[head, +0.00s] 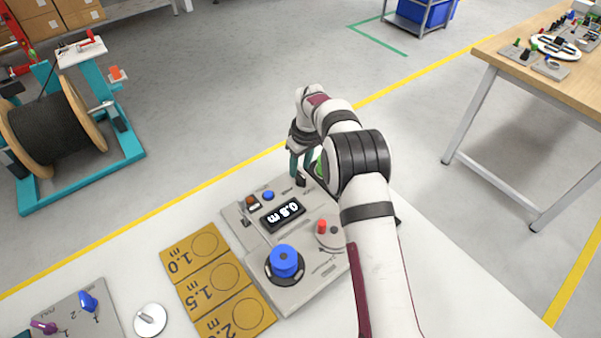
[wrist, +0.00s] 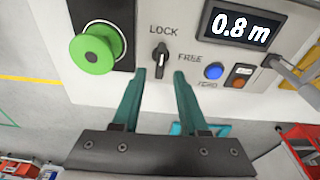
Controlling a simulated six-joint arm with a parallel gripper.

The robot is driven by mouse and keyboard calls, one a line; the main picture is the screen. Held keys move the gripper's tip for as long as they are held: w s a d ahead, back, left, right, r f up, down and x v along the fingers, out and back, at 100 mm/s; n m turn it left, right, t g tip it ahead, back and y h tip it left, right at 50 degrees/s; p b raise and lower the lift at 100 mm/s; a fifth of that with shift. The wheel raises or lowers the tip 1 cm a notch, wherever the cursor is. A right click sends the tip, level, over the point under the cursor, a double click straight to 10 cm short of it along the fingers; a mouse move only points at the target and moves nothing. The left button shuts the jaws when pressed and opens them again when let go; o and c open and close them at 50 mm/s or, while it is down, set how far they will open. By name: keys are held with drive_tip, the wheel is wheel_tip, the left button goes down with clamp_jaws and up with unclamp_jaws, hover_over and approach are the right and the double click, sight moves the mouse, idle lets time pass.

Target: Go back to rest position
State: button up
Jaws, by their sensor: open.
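My gripper (head: 300,163) is over the far edge of the grey control panel (head: 265,236). In the wrist view its two teal fingers (wrist: 160,76) are apart, with nothing held between them. The black LOCK/FREE switch (wrist: 161,60) shows just beyond and between the fingertips; contact cannot be told. The display (wrist: 240,27) reads 0.8 m. A green mushroom button (wrist: 95,50) is left of the switch. A blue button (wrist: 213,71) and a brown-orange button (wrist: 240,76) are to its right. A large blue knob (head: 285,258) stands at the panel's near side.
Yellow plates marked 1.0, 1.5 and 2.0 m (head: 214,285) lie left of the panel. A knob panel (head: 70,318) and a white disc (head: 150,320) are at lower left. A cable reel (head: 50,130) stands on a teal frame. A wooden table (head: 560,70) is at right.

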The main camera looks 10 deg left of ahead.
wheel_tip(320, 180, up, 4)
drive_tip(key=shift+f, duration=0.15)
drive_tip(key=s+d+r+m, duration=0.3)
drive_tip(key=s+d+r, duration=0.2)
drive_tip(key=s+r, duration=0.25)
drive_tip(key=s+d+r+m, duration=0.4)
drive_tip(key=s+r, duration=0.2)
drive_tip(key=s, duration=0.2)
drive_tip(key=s+d+m, duration=0.2)
drive_tip(key=s+m, duration=0.1)
drive_tip(key=s, duration=0.8)
drive_tip(key=s+d+m+g, duration=0.1)
drive_tip(key=s+d+m, duration=0.2)
drive_tip(key=s, duration=0.9)
drive_tip(key=shift+s+f+m, duration=0.15)
drive_tip(key=shift+s+m, duration=0.15)
drive_tip(key=shift+m, duration=0.4)
